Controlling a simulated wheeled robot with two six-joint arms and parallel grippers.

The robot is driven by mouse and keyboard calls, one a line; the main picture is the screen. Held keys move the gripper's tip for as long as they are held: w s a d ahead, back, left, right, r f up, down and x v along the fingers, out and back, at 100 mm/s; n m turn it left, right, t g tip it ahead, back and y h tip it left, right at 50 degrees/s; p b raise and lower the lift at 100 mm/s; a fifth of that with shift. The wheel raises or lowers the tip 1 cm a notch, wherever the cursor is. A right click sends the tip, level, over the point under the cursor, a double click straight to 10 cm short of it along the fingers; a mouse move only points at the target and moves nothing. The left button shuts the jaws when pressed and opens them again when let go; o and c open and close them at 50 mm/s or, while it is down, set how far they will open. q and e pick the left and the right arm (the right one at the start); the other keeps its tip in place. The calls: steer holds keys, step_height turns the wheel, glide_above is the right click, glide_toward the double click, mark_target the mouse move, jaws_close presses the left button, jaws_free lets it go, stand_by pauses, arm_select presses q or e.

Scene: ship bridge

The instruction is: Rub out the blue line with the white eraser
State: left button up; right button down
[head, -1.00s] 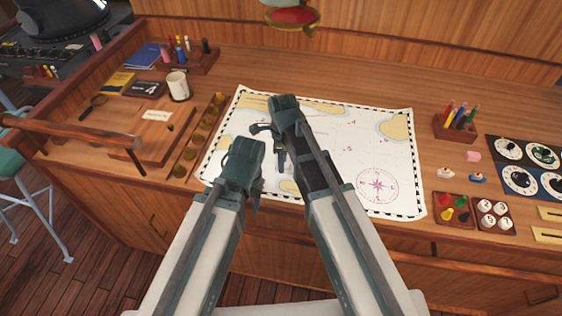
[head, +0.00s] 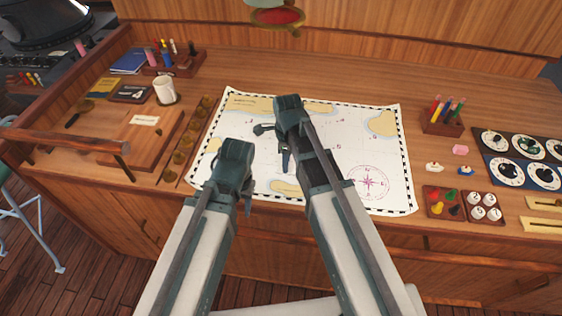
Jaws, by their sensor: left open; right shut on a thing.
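The white sea chart (head: 350,150) lies flat on the desk, with tan land patches and a pink compass rose. My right gripper (head: 285,160) is over the middle of the chart, pointing down. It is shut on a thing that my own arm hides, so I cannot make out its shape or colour. My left gripper (head: 247,203) is open over the chart's lower left part, with nothing visible in it. I cannot make out the blue line. No white eraser shows elsewhere on the desk.
A white mug (head: 164,91) and a wooden board (head: 143,137) are left of the chart. A pencil holder (head: 441,124), a pink block (head: 460,149), small boats (head: 434,167) and peg trays (head: 442,202) are on the right. Bare desk lies behind the chart.

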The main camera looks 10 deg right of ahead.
steer(key=shift+d, duration=0.25)
steer(key=shift+d, duration=1.05)
steer(key=shift+d, duration=0.1)
steer(key=shift+s+d, duration=0.15)
steer(key=shift+d, duration=0.9)
steer(key=shift+d, duration=0.15)
steer(key=shift+d, duration=1.05)
